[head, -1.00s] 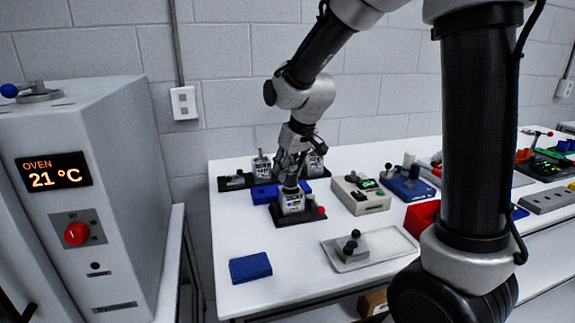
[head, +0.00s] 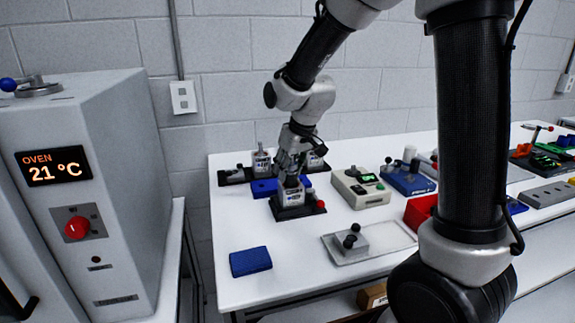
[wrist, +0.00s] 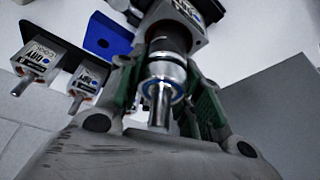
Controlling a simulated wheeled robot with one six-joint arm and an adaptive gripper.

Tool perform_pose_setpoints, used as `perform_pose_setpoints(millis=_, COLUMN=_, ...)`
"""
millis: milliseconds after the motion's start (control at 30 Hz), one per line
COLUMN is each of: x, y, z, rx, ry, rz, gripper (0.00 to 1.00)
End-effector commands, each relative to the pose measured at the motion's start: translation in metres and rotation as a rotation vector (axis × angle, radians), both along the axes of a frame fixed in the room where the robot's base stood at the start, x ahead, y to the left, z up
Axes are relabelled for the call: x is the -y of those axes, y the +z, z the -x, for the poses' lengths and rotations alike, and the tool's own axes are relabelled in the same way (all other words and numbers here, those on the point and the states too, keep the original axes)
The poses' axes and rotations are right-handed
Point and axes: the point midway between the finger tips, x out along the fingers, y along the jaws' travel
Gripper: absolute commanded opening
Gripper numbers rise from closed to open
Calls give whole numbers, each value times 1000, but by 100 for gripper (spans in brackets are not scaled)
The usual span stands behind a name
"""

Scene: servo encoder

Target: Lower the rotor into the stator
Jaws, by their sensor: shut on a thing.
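My gripper (head: 290,176) is shut on the rotor, right over the stator (head: 292,196). The rotor (wrist: 164,70) shows in the wrist view as a bright metal shaft with a blue ring and a dark body, held between the green-padded fingers (wrist: 165,98). Its dark end meets the opening of the stator (wrist: 190,14), a silver block with a label. The rotor looks roughly in line with the stator and partly inside; the exact depth is hidden. The stator stands on a black base (head: 290,213) with a red knob.
Similar silver motors (head: 262,161) stand on a black rack behind. A blue block (head: 265,188) lies close behind the stator base. A beige device (head: 360,189) stands to the right, a grey tray (head: 385,240) front right, a blue pad (head: 250,262) front left. Clear table lies between.

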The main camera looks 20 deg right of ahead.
Motion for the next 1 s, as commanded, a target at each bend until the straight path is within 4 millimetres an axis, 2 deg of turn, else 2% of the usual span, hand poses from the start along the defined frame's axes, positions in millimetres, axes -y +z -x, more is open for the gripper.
perform_pose_setpoints(millis=1000, x=0, y=-10, z=0, rx=2, ry=0, rz=-1, gripper=0)
